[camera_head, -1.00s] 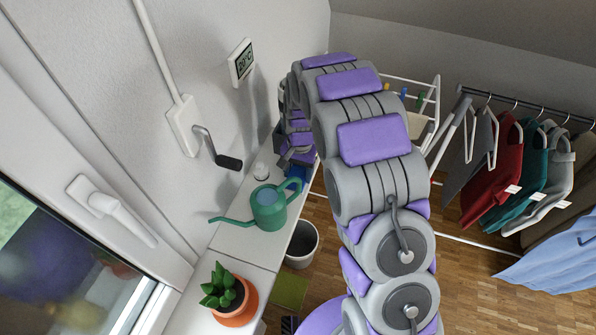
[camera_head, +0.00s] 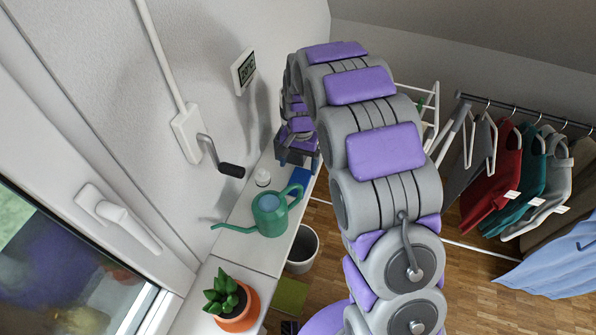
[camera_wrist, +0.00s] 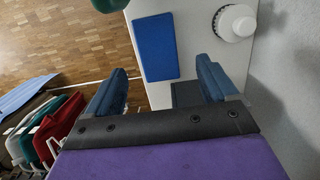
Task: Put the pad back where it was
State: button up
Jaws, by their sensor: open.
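The blue pad (camera_head: 300,178) lies flat on the white sill (camera_head: 243,213), beside the watering can and close to the sill's room-side edge. In the wrist view the pad (camera_wrist: 152,46) is a plain blue rectangle, just beyond my fingertips. My gripper (camera_head: 298,153) is past the pad toward the back of the sill. In the wrist view its two blue fingers (camera_wrist: 160,84) stand wide apart with nothing gripped. A dark grey patch (camera_wrist: 187,94) shows between the fingers; I cannot tell what it is.
A potted succulent (camera_head: 232,303) is nearer. A crank handle (camera_head: 231,170) juts from the wall. A bin (camera_head: 302,249) stands below the sill.

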aim_at(299, 176)
jog(key=s+d+r+n, duration=0.1)
jog(key=s+d+r, duration=0.4)
jog(key=s+r, duration=0.55)
jog(key=s+d+r+n, duration=0.1)
jog(key=s+d+r, duration=0.1)
jog(key=s, duration=1.1)
jog(key=s+d+r+n, duration=0.2)
jog(key=s+d+r, duration=0.1)
jog(key=s, duration=1)
jog(key=shift+s+d+r+h, duration=0.15)
jog(key=shift+s+r+h, duration=0.05)
jog(key=shift+r+h, duration=0.15)
jog(key=shift+f, duration=0.15)
